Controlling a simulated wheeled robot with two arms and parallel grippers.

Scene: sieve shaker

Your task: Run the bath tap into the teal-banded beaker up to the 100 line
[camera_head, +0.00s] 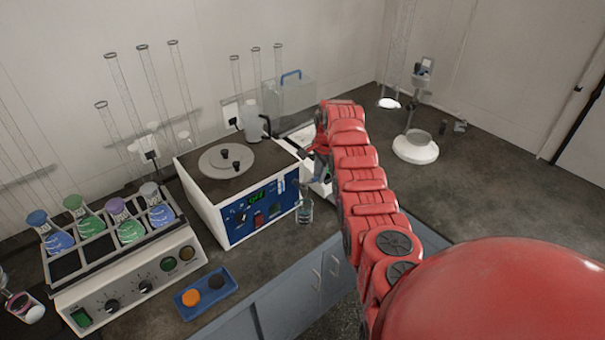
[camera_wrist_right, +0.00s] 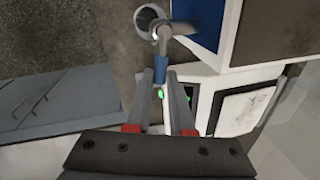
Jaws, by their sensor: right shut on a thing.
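A clear beaker (camera_head: 305,211) stands upright on the bench by the right front corner of the blue-fronted machine. Its band and 100 line are too small to read. In the right wrist view the round mouth of the beaker (camera_wrist_right: 146,17) lies beneath the grey tap spout (camera_wrist_right: 176,28). My right gripper (camera_wrist_right: 161,80) is shut on the blue tap handle (camera_wrist_right: 160,68). In the head view my right gripper (camera_head: 318,168) is partly hidden beside the machine. No water stream or level can be made out. My left gripper is not in view.
The blue-fronted machine (camera_head: 262,222) stands left of my right arm. A rack (camera_head: 100,255) with several coloured flasks and a blue tray (camera_head: 205,293) are farther left. A clear tank (camera_head: 290,100) stands behind. The bench right of my arm is mostly clear.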

